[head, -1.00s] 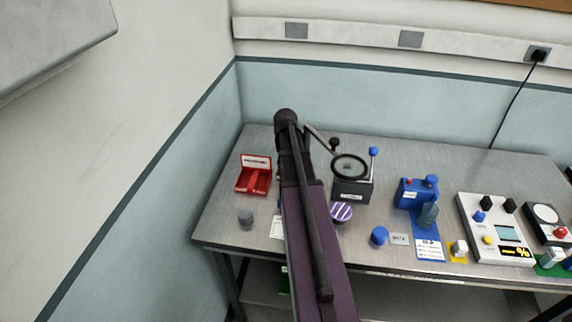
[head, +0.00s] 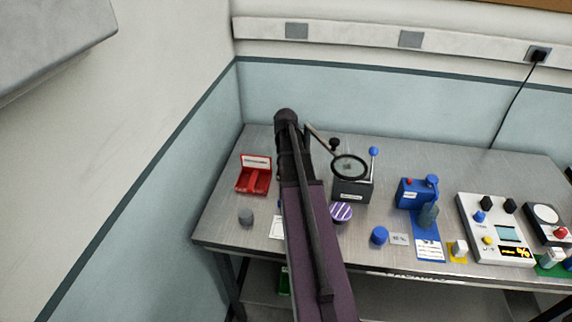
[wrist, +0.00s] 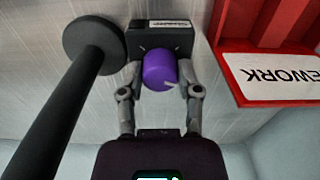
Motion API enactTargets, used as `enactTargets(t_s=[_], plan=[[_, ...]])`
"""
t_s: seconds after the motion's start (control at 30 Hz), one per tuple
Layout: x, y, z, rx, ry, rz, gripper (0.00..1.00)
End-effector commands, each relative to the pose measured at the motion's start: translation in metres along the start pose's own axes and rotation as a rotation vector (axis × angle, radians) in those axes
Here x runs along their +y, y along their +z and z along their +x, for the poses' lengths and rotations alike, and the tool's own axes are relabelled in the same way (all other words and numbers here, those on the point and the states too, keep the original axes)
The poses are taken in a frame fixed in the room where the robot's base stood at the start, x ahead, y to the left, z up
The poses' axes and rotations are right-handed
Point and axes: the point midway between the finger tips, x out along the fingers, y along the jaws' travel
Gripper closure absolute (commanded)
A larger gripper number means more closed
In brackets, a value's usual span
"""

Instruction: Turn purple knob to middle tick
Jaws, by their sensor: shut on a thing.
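The purple knob (wrist: 159,69) sits on the front of a small dark box (wrist: 160,37) with a white label, in the wrist view. My gripper (wrist: 159,73) has one finger on each side of the knob and is shut on it. A short pale mark shows on the knob's lower right. In the head view my own arm hides the knob, the box and the gripper.
A red tray (head: 254,176) lies close to the right in the wrist view (wrist: 230,75). A black post and round disc (wrist: 95,45) stand close to the left. A magnifier (head: 349,167), a purple striped object (head: 341,212) and a blue cylinder (head: 379,236) are right of my arm.

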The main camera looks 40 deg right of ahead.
Motion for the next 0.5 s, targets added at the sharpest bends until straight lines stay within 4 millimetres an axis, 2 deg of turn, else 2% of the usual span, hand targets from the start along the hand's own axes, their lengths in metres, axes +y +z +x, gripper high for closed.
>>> enactTargets(t_s=[0.5], plan=[[-0.0001,0.0015,0.0005,-0.003,-0.001,0.491,1.0]])
